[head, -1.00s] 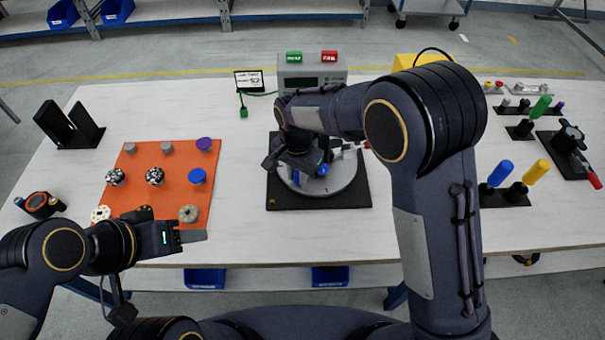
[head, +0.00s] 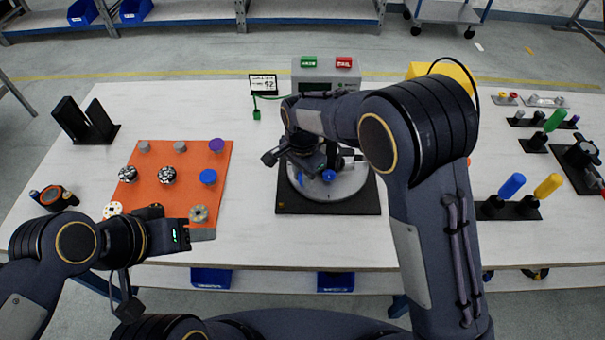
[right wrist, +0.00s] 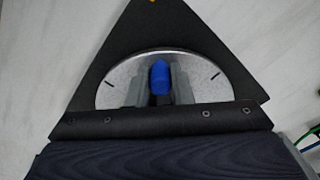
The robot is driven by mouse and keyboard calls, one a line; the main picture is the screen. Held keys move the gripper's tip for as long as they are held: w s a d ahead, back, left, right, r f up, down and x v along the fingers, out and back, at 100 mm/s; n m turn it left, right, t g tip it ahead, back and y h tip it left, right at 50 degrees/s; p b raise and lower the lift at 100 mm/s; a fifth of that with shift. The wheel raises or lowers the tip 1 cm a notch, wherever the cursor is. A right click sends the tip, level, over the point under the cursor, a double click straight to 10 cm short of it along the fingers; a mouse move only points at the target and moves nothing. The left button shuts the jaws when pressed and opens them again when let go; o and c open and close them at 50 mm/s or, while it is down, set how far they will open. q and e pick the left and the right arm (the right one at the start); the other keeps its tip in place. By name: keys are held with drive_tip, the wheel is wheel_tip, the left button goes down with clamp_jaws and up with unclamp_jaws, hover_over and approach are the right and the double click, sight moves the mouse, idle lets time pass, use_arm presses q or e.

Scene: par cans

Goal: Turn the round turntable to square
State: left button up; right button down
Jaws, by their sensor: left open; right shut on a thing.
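The round turntable (head: 354,184) is a grey metal disc on a black square base (head: 297,207). It stands near the middle of the table. In the right wrist view the disc (right wrist: 120,82) shows dark marks near its rim, and part of it is hidden by my gripper. A blue knob (right wrist: 160,75) stands on the disc, also seen in the head view (head: 328,177). My right gripper (right wrist: 160,92) is shut on the blue knob, one finger on each side. My left gripper (head: 203,234) is open and empty, by the front edge of the orange mat.
An orange mat (head: 190,187) with several small round pieces lies left of the turntable. A grey box (head: 322,76) with green and red tops stands behind it. Blue and yellow handled tools (head: 512,186) stand at the right. White table between mat and turntable is clear.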

drive_tip(key=shift+w, duration=0.1)
drive_tip(key=c, duration=1.3)
unclamp_jaws()
drive_tip(key=shift+r, duration=3.95)
drive_tip(key=shift+d, duration=0.1)
drive_tip(key=s+d+r+n+y, duration=0.1)
drive_tip(key=s+d+r, duration=0.2)
drive_tip(key=d, duration=0.3)
drive_tip(key=s+d+r+n+t+y, duration=0.1)
drive_tip(key=s+d+r+y, duration=0.15)
drive_tip(key=d, duration=0.25)
drive_tip(key=s+d+r+n+y, duration=0.1)
drive_tip(key=s+d+r, duration=0.2)
drive_tip(key=d, duration=0.3)
drive_tip(key=s+d+n+t, duration=0.1)
drive_tip(key=s+d, duration=0.1)
drive_tip(key=s, duration=0.3)
drive_tip(key=s+d+f+n+t, duration=0.1)
drive_tip(key=s+d+t, duration=0.1)
drive_tip(key=s, duration=0.3)
drive_tip(key=s+d+f+n+t, duration=0.1)
drive_tip(key=s+d, duration=0.1)
drive_tip(key=s, duration=0.4)
drive_tip(key=shift+s+d+n+t+h, duration=0.1)
drive_tip(key=shift+d+n+t+h, duration=0.2)
drive_tip(key=shift+d+n+h, duration=0.1)
